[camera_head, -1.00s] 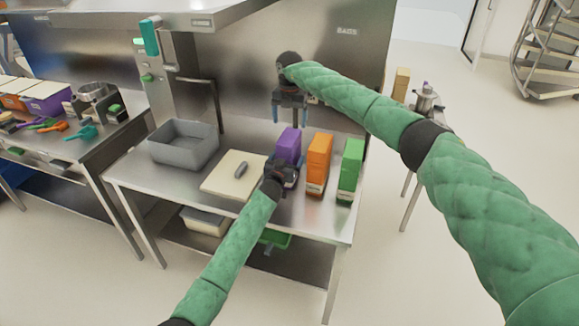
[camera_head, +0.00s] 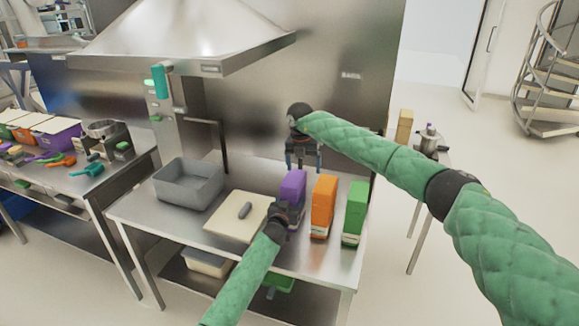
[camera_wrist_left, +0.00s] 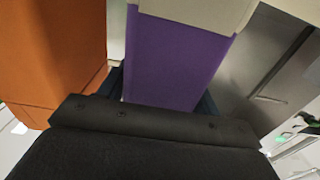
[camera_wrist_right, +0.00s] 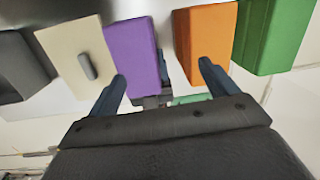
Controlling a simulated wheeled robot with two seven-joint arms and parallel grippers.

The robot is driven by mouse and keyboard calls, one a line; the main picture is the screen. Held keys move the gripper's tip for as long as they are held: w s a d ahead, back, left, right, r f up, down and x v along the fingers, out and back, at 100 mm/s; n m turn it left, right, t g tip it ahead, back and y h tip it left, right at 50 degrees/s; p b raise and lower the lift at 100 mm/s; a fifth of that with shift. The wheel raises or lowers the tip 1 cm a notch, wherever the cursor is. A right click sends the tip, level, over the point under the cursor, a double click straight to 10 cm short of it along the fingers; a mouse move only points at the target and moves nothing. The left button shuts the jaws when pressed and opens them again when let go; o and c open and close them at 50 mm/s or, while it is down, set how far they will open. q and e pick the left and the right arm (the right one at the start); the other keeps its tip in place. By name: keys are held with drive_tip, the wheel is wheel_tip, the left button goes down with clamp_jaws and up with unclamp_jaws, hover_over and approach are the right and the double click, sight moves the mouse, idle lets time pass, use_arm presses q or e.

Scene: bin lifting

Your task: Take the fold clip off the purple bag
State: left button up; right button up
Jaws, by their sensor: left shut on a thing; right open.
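The purple bag (camera_head: 293,184) stands upright at the front of the steel table. My left gripper (camera_head: 287,212) is shut on its lower part from the front; the left wrist view shows the purple face (camera_wrist_left: 180,60) between the fingers. My right gripper (camera_head: 303,163) is open and empty, fingers down, above and slightly behind the bag. In the right wrist view its fingers straddle the gap between the purple bag (camera_wrist_right: 134,55) and the orange bag (camera_wrist_right: 205,45). I cannot make out a fold clip on the purple bag.
An orange bag (camera_head: 323,207) and a green bag (camera_head: 355,212) stand close on the right. A cream board (camera_head: 225,224) with a small grey object (camera_head: 245,210) lies left. A grey bin (camera_head: 188,187) stands behind it. A hood (camera_head: 180,45) hangs above.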

sight(293, 179)
drive_tip(key=s+a+r+t, duration=0.2)
drive_tip(key=a, duration=0.1)
drive_tip(key=s+a+t, duration=0.1)
drive_tip(key=s+a, duration=0.1)
drive_tip(key=shift+r+h, duration=0.3)
drive_tip(key=shift+r, duration=0.1)
drive_tip(key=shift+w+r, duration=0.1)
drive_tip(key=shift+w, duration=0.1)
drive_tip(key=shift+w+m, duration=0.1)
drive_tip(key=shift+m, duration=0.2)
drive_tip(key=shift+w+f, duration=0.1)
drive_tip(key=shift+f, duration=0.3)
drive_tip(key=x, duration=1.1)
drive_tip(key=shift+w+d, duration=0.1)
drive_tip(key=shift+w, duration=0.2)
drive_tip(key=c, duration=1.2)
drive_tip(key=shift+r, duration=0.2)
